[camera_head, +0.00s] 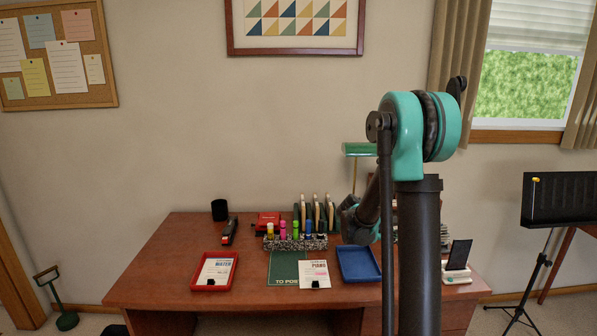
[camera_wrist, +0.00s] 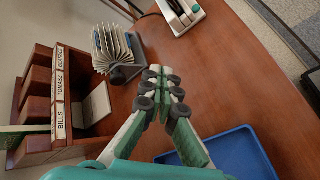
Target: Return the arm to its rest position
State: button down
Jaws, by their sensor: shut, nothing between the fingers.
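My gripper (camera_wrist: 161,78) shows in the wrist view with its dark-padded fingers together and nothing between them. It is above the wooden desk (camera_wrist: 230,75), with the blue tray (camera_wrist: 235,155) below right in that view. In the head view my arm rises at the right of centre and bends down over the desk's right part. My gripper is hidden behind the arm there.
A labelled wooden letter sorter (camera_wrist: 35,100) and a card file (camera_wrist: 115,50) stand close to my gripper. A music stand (camera_head: 540,250) is at right.

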jog(key=s+a+f+m+y, duration=0.1)
jog(key=s+a+m+y, duration=0.1)
jog(key=s+a, duration=0.3)
jog(key=s+a+f+m+t+y, duration=0.1)
jog(key=s+a+y, duration=0.4)
jog(key=s, duration=0.7)
jog(key=s+a+f+m+t+y, duration=0.1)
jog(key=s+a+f+m+y, duration=0.2)
jog(key=s, duration=0.6)
jog(key=a+m, duration=0.2)
jog(key=a, duration=0.1)
jog(key=shift+a+y, duration=0.2)
jog(key=shift+y, duration=0.1)
jog(key=shift+s+f, duration=0.1)
